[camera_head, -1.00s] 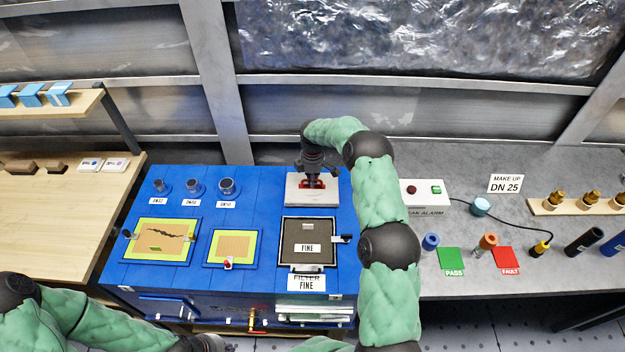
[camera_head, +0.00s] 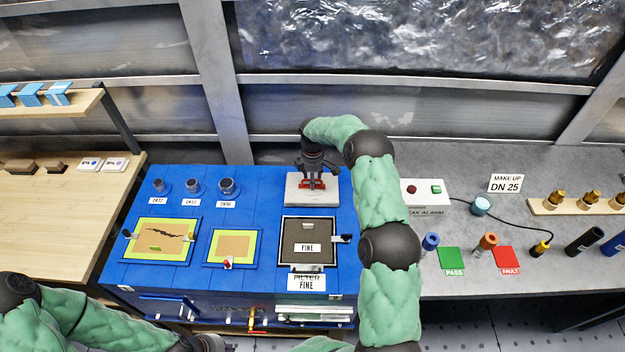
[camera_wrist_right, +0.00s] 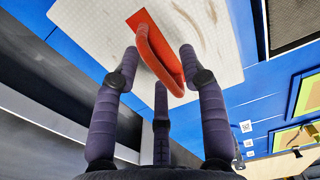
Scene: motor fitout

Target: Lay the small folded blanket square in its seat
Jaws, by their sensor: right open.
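A pale square pad with a faint grid and some stains, likely the folded blanket (camera_head: 300,199), lies at the back right of the blue bench top. It fills the top of the right wrist view (camera_wrist_right: 205,30). A red handle (camera_wrist_right: 160,55) rises from it. My right gripper (camera_head: 312,180) is over the pad. In the wrist view its open fingers (camera_wrist_right: 160,65) stand around the handle, with no grip visible. My left gripper (camera_head: 207,343) is at the bottom edge, partly cut off; its jaws are unclear. I cannot tell which recess is the blanket's seat.
A dark framed panel labelled FINE (camera_head: 309,232) is just in front of the pad. Two yellow-green framed panels (camera_head: 160,258) (camera_head: 233,263) lie to its left. Several labelled sockets (camera_head: 194,187) stand behind them. An alarm box (camera_head: 424,191) is right of my right arm.

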